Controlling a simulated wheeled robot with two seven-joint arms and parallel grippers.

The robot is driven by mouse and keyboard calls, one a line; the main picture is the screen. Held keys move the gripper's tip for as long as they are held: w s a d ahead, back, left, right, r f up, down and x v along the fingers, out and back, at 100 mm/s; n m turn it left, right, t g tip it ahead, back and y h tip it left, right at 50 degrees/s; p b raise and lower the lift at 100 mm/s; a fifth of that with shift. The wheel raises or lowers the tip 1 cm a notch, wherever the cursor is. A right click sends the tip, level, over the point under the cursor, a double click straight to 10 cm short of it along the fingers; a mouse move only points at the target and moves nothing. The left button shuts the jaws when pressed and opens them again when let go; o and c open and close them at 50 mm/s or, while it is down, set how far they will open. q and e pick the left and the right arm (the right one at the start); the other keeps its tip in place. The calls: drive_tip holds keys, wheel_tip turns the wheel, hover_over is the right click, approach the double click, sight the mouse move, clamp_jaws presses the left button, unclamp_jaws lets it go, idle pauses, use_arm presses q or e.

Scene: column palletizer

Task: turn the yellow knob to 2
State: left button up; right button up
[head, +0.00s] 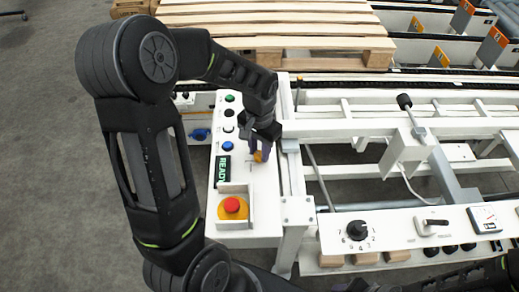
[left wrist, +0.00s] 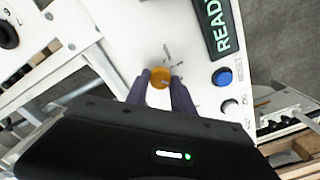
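The yellow knob (head: 258,156) is on the white control panel (head: 262,222), near its right edge and beside the green READY display (head: 222,168). In the left wrist view the knob (left wrist: 159,77) is an orange-yellow disc with short scale marks around it; its digits are too small to read. My left gripper (head: 262,148) is down at the knob. In the left wrist view its two dark fingers (left wrist: 161,80) stand on either side of the knob, close against its edges, and appear shut on it.
A red emergency button (head: 231,205) stands in a white guard below the READY display. Blue, black and green buttons (head: 228,146) line the panel above it. A black dial (head: 357,230) is on another panel at the right. A wooden pallet (head: 280,25) lies behind.

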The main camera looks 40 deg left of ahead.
sight(260, 153)
use_arm(q)
drive_tip(key=o, duration=0.4)
wheel_tip(260, 153, up, 8)
drive_tip(key=shift+f, duration=0.1)
idle(0.5)
idle(0.4)
